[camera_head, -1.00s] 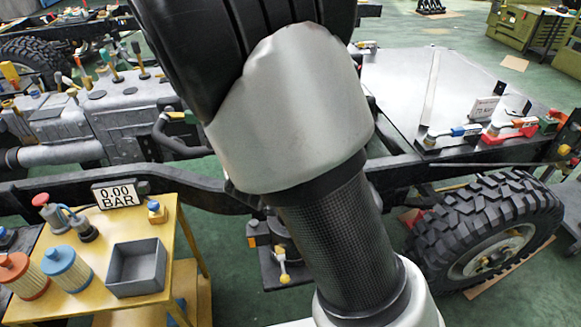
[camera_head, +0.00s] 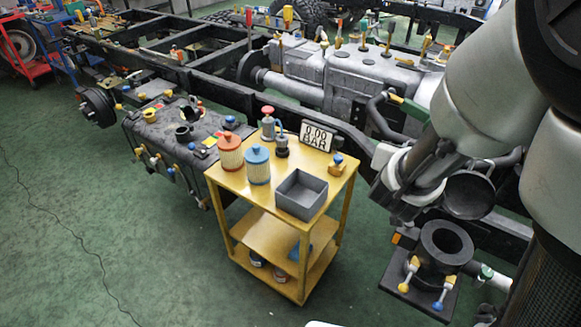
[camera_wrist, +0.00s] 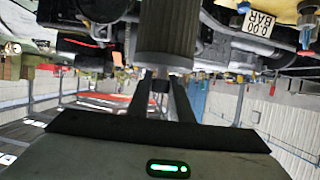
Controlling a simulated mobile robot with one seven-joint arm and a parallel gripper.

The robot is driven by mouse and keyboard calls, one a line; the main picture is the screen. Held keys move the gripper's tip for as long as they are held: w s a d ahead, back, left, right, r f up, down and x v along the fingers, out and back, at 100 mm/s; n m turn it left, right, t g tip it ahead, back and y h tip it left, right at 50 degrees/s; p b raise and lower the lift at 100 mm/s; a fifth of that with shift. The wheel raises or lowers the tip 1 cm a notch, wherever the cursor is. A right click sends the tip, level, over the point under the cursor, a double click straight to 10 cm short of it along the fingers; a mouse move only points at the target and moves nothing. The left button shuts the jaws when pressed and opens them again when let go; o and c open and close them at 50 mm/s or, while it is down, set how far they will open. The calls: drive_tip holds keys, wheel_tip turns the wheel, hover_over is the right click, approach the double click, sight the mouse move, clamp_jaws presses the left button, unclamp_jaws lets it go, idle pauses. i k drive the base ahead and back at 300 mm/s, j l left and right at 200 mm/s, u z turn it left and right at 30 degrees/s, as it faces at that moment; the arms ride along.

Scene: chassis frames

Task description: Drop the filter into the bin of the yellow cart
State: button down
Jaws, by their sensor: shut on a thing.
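My gripper (camera_wrist: 160,82) is shut on the filter (camera_wrist: 166,35), a dark ribbed cylinder with a smooth grey end, in the wrist view. In the head view my gripper (camera_head: 402,188) is at the right, beside the chassis rail and to the right of the yellow cart (camera_head: 232,182). There I cannot clearly make out the held filter. The bin (camera_head: 298,205) is an open grey square box at the front right of the cart's top. Its visible inside looks empty. My gripper is apart from it.
A red-capped canister (camera_head: 230,153), a blue-capped canister (camera_head: 258,166), a red-topped pump (camera_head: 268,124) and a "0.00 BAR" sign (camera_head: 318,136) stand on the cart. A black open cylinder (camera_head: 443,247) sits below my gripper. Green floor (camera_head: 110,240) is clear at left.

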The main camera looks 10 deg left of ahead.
sight(307, 201)
drive_tip(key=k+u, duration=0.1)
drive_tip(key=u, duration=0.7)
